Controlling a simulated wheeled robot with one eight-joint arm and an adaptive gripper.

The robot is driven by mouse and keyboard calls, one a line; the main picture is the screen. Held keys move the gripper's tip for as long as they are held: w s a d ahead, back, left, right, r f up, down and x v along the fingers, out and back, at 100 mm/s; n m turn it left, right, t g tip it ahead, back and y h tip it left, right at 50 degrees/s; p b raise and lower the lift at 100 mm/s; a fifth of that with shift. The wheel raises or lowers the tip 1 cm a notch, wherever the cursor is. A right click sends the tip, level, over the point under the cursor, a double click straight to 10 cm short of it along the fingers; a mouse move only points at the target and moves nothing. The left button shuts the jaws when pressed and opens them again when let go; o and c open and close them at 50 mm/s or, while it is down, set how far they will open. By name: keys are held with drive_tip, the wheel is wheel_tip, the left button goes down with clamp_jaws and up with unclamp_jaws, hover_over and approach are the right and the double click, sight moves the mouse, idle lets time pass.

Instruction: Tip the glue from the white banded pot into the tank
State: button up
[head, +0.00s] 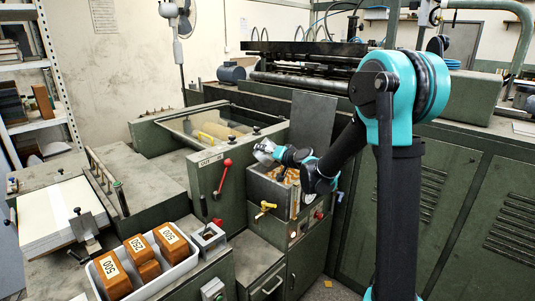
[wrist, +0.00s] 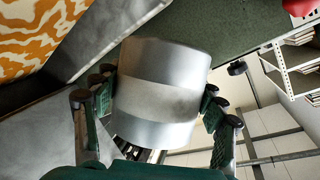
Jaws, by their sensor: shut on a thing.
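The white banded pot (wrist: 155,88) is silvery with a paler band around its middle. My gripper (wrist: 158,98) is shut on it, with a finger on each side. In the head view the pot (head: 264,149) is small and looks tilted, held at the left end of my gripper (head: 275,153). It is above the back left part of the tank (head: 262,190), a grey box with a yellow tap on its front. An orange-brown patterned surface shows inside the tank. The pot's mouth and its contents cannot be made out.
A feeder trough with a pale roller (head: 215,131) lies left of the tank, with a red-knobbed lever (head: 224,175) on its front. A white tray (head: 168,276) of brown labelled blocks stands at the front left. A large green machine (head: 445,190) fills the right.

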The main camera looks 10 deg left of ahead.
drive_tip(key=shift+d+r+n+h, duration=0.1)
drive_tip(key=shift+r+n+h, duration=0.1)
drive_tip(key=shift+n+h, duration=0.75)
drive_tip(key=n, duration=0.1)
drive_tip(key=d+n+h, duration=0.1)
drive_tip(key=n+t+h, duration=0.1)
drive_tip(key=n, duration=0.1)
drive_tip(key=shift+w+d+r, duration=0.1)
drive_tip(key=shift+w+d, duration=0.15)
drive_tip(key=shift+w, duration=0.15)
drive_tip(key=shift+s, duration=0.1)
